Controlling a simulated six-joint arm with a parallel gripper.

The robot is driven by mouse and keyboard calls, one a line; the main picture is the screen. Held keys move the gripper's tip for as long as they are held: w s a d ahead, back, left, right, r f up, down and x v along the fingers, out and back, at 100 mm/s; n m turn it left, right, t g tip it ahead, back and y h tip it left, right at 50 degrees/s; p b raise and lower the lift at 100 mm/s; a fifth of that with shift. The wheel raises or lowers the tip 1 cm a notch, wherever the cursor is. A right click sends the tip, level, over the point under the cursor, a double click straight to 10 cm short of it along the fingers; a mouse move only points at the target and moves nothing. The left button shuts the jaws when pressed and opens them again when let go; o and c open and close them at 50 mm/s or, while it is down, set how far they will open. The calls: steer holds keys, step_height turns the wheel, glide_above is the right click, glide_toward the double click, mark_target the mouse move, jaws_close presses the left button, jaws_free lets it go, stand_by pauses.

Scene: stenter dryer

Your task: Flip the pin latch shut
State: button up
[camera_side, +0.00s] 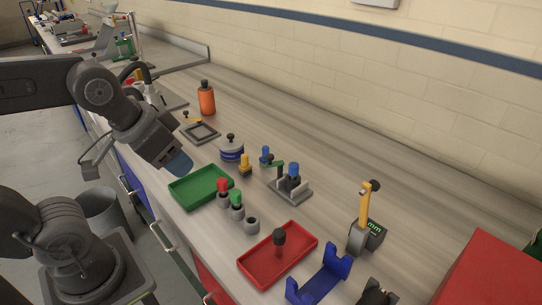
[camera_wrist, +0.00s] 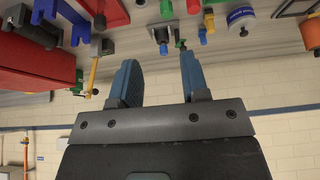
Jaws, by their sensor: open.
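I cannot tell for certain which fixture is the pin latch. One candidate is a grey block with an upright yellow arm (camera_side: 366,205) and a dark knob on top. The yellow arm also shows in the wrist view (camera_wrist: 92,76). The other is a grey base plate (camera_side: 291,191) with a blue-topped post and a green lever, which shows in the wrist view (camera_wrist: 167,31). My gripper (camera_side: 180,164) is over the bench's front edge by the green tray, apart from both. In the wrist view its blue fingers (camera_wrist: 158,78) are spread and empty.
A green tray (camera_side: 173,189), red tray (camera_side: 243,263) and blue cradle (camera_side: 322,281) line the front edge. Several coloured knobs stand between. A red case (camera_side: 490,270) is at right, an orange bottle (camera_side: 207,99) at the back. The bench along the wall is clear.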

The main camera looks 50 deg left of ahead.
steer(key=w, duration=0.2)
steer(key=w+a+r+g, duration=0.1)
steer(key=w, duration=0.1)
steer(key=w+m+g+h, duration=0.1)
steer(key=w, duration=0.2)
steer(key=shift+a+r, duration=0.35)
steer(key=shift+a, duration=0.05)
steer(key=c, duration=0.6)
steer(key=shift+m+g+h, duration=0.5)
steer(key=shift+m+h, duration=0.2)
steer(key=shift+h, duration=0.2)
steer(key=w+a, duration=0.1)
steer(key=w, duration=0.1)
steer(key=w+a, duration=0.1)
steer(key=w, duration=0.1)
steer(key=w+a, duration=0.1)
steer(key=w, duration=0.2)
steer(key=shift+a, duration=0.1)
jaws_close()
steer(key=w+a+f+m+h, duration=0.2)
steer(key=w+a+f, duration=0.3)
steer(key=w+a, duration=0.6)
steer(key=shift+w+f+h, duration=0.25)
steer(key=shift+f+h, duration=0.15)
steer(key=shift+h, duration=0.4)
